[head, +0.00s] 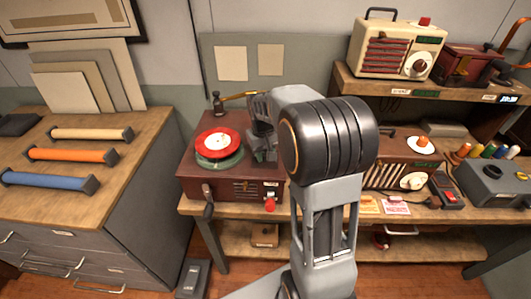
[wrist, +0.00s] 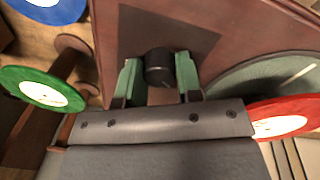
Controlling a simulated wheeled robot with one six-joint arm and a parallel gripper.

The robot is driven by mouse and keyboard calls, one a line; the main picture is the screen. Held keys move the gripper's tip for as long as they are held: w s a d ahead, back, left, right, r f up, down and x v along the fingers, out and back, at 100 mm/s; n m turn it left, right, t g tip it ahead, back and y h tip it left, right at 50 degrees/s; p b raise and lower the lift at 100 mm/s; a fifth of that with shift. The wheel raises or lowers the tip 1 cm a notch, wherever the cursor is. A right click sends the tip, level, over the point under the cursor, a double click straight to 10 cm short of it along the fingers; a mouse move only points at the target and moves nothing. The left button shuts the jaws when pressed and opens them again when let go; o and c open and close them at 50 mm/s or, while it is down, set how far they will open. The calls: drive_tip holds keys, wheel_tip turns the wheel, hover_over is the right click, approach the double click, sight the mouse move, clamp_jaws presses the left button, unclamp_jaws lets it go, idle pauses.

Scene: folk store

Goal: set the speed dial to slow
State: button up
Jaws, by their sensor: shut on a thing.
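The record player (head: 232,190) is a dark red-brown box on the wooden bench, with a red record (head: 217,141) over its platter. My gripper (head: 262,150) reaches down to the right part of its top. In the wrist view, my gripper (wrist: 160,78) has its two green-padded fingers on either side of a small round black dial (wrist: 159,62) and is shut on it. A pale mark shows faintly on the dial; I cannot read its setting or any speed labels. In the head view my gripper and arm hide the dial.
The tonearm (head: 238,96) lies at the back of the player, close to my gripper. A red knob (head: 270,204) is on its front. A radio (head: 395,178) stands to the right. A cabinet with coloured rolls (head: 72,154) is at left.

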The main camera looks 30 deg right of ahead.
idle(0.5)
drive_tip(key=o, duration=0.9)
drive_tip(key=shift+o, duration=0.2)
wheel_tip(320, 180, up, 14)
drive_tip(key=shift+a, duration=0.3)
drive_tip(key=shift+f, duration=0.1)
